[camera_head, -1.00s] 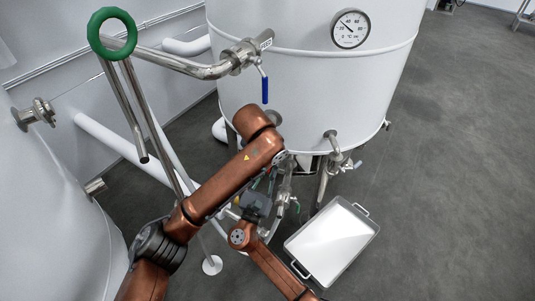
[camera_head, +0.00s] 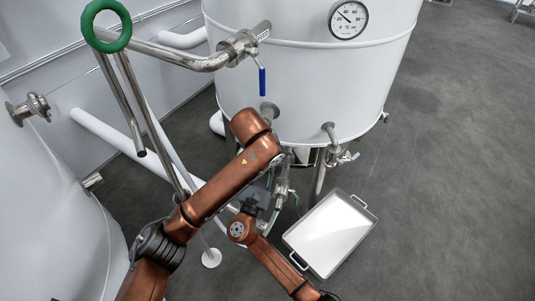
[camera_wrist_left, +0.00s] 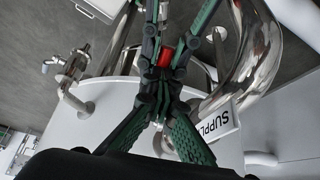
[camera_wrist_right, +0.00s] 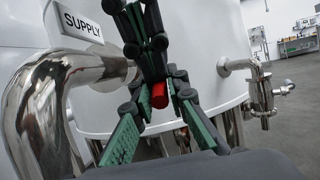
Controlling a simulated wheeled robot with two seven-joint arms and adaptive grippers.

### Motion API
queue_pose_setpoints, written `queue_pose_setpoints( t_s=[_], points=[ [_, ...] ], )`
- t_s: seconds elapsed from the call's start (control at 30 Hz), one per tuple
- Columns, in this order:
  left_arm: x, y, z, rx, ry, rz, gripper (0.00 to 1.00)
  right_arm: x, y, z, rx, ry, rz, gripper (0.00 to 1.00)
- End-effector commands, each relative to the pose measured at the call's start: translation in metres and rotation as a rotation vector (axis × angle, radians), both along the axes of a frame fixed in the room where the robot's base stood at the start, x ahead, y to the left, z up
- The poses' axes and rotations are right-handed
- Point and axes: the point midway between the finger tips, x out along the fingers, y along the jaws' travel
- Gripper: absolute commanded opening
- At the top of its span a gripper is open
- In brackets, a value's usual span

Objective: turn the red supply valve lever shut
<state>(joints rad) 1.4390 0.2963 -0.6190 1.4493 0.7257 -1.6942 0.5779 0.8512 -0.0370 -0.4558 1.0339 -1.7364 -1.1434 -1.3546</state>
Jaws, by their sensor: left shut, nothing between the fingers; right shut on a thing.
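The red lever (camera_wrist_right: 159,95) shows as a short red end in the right wrist view, between the fingers of my right gripper (camera_wrist_right: 157,100), which is shut on it. The red lever also shows in the left wrist view (camera_wrist_left: 165,57). My left gripper (camera_wrist_left: 157,95) is shut and empty, its fingertips close beside the red end; I cannot tell whether they touch it. The two grippers face each other. A SUPPLY label (camera_wrist_right: 82,24) is on the steel pipe beside them. In the head view my copper arm hides the lever and most of both grippers.
The white tank (camera_head: 300,90) with a dial gauge (camera_head: 348,19) stands behind. A tray (camera_head: 330,235) lies on the floor at right. Steel pipes (camera_wrist_right: 45,115) crowd the grippers. Floor is clear at right.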

Motion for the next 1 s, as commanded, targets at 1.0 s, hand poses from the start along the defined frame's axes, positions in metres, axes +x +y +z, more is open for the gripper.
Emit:
queue_pose_setpoints(
  t_s=[1.0],
  points=[
    [0.000, 0.002, -0.002, 0.002, 0.002, 0.004, 0.00, -0.071, 0.037, -0.021, 0.001, -0.017, 0.003, 0.29]
  ],
)
